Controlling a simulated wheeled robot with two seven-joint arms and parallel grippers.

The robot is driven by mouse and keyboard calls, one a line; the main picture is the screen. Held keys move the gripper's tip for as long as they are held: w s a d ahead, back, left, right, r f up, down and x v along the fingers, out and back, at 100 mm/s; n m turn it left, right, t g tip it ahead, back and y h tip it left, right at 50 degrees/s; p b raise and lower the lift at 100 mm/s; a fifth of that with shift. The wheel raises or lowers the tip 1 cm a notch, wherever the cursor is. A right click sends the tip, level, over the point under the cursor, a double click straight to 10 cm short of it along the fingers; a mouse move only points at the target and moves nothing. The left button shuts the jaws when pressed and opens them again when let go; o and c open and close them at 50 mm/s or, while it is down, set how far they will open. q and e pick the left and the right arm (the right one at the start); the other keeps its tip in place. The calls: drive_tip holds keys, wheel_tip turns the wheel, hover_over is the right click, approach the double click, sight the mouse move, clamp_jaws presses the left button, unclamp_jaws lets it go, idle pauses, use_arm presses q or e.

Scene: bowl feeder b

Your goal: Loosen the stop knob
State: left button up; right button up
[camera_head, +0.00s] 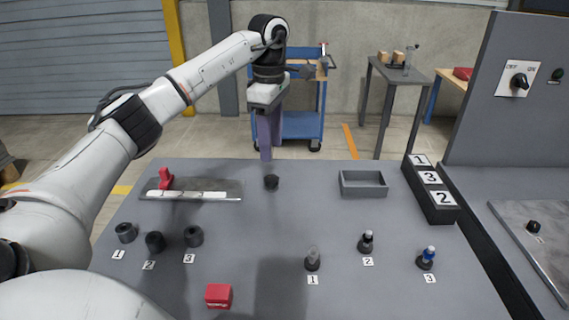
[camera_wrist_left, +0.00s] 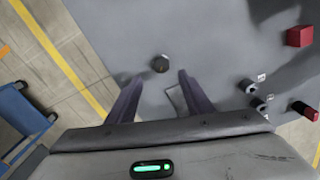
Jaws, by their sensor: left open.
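A small dark round knob (camera_head: 271,182) stands on the grey table near its back edge, to the right of the metal plate. It also shows in the left wrist view (camera_wrist_left: 160,64), just beyond the fingertips and roughly centred between them. I cannot tell from any label whether this is the stop knob. My left gripper (camera_head: 265,157) points down above the back of the table, behind the knob in the head view. Its two purple fingers (camera_wrist_left: 160,78) are apart with nothing between them. My right gripper is not in view.
A metal plate (camera_head: 215,196) with a red handle (camera_head: 166,179) lies left. A grey tray (camera_head: 347,189) stands right. Several dark collars, numbered pegs and a red block (camera_head: 219,296) occupy the front. A panel switch (camera_head: 519,82) and another knob (camera_head: 533,227) are far right.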

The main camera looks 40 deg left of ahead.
sight(272, 178)
use_arm(q)
drive_tip(key=f, duration=0.7)
drive_tip(key=shift+s+f, duration=0.2)
drive_tip(key=shift+s, duration=0.05)
drive_tip(key=shift+f, duration=0.6)
drive_tip(key=shift+w+f, duration=0.1)
drive_tip(key=c, duration=1)
drive_tip(key=shift+p, duration=0.3)
drive_tip(key=shift+c, duration=0.2)
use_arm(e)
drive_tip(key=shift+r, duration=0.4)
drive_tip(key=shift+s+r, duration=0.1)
